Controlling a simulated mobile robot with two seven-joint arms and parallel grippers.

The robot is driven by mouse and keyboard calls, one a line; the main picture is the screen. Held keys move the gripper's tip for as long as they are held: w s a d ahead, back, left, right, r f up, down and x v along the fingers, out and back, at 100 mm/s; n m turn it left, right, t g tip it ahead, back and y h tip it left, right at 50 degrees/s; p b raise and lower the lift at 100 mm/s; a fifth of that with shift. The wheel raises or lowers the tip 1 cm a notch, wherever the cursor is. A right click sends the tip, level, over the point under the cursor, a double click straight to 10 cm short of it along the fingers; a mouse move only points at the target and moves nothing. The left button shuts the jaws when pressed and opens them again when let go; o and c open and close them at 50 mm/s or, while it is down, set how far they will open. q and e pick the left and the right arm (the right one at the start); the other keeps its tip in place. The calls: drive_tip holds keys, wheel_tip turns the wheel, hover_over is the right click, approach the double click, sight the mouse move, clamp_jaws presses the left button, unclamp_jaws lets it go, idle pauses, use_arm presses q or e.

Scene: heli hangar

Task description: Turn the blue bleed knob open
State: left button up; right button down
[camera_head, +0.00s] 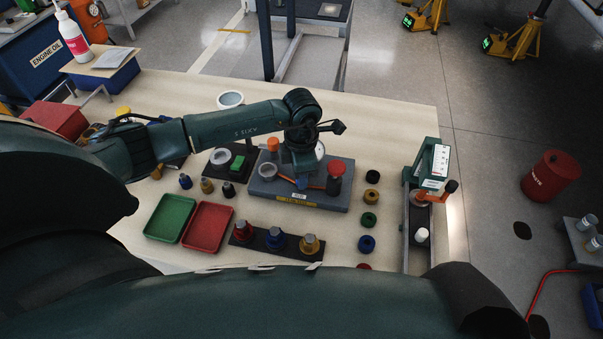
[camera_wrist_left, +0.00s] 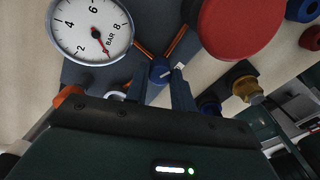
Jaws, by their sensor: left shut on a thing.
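The blue bleed knob (camera_wrist_left: 161,71) sits on the grey test block between the fingers of my left gripper (camera_wrist_left: 160,88), which is shut on it. A white line shows on the knob's face. In the head view, my left gripper (camera_head: 302,177) reaches down over the block (camera_head: 318,203), and the knob (camera_head: 302,183) shows just below it. The pressure gauge (camera_wrist_left: 91,28) is beside the knob, its red needle pointing to the lower right, past the 8. In the head view the gauge is mostly hidden behind the gripper. My right gripper is not in view.
A red knob (camera_head: 336,168) and an orange cap (camera_head: 273,145) stand on the block near my gripper. Green (camera_head: 170,218) and red (camera_head: 207,227) trays lie to the left. A dark strip (camera_head: 259,239) with several fittings is in front. Coloured rings, including a green one (camera_head: 368,220), lie right.

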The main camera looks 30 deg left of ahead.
use_arm(q)
drive_tip(key=shift+n, duration=2.2)
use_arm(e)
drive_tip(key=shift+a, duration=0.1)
use_arm(q)
drive_tip(key=o, duration=1)
drive_tip(key=shift+r, duration=0.15)
wheel_tip(320, 180, up, 13)
drive_tip(key=shift+b, duration=0.7)
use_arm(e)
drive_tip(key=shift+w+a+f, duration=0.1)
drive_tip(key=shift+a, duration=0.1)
